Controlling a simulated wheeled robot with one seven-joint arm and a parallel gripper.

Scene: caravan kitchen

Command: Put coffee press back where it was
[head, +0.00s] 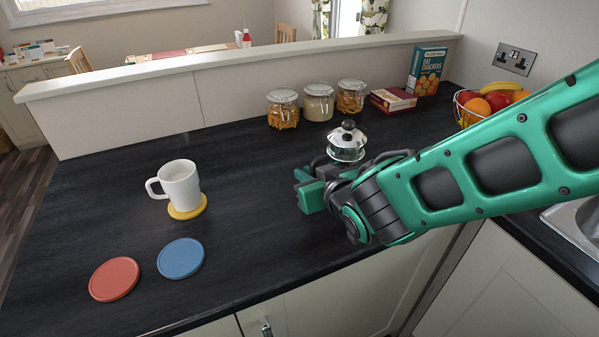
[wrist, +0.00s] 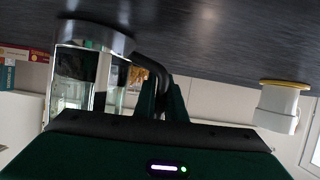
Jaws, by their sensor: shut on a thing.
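The coffee press (head: 346,143), a glass and metal pot with a domed lid and black knob, is upright behind my gripper (head: 312,188). Its lower part is hidden by my gripper and arm in the head view. In the wrist view, which is upside down, the press (wrist: 75,68) is at the left, with its black handle (wrist: 150,68) between my fingers. My gripper is shut on that handle. The base is at or very near the counter; I cannot tell whether it touches. A blue coaster (head: 181,258) and a red coaster (head: 114,279) lie bare at the front left.
A white mug (head: 181,184) stands on a yellow coaster (head: 188,212). Several jars (head: 318,103), a red box (head: 393,100), a cracker box (head: 427,72) and a fruit basket (head: 464,112) line the back. The dark counter (head: 245,215) is clear between mug and gripper.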

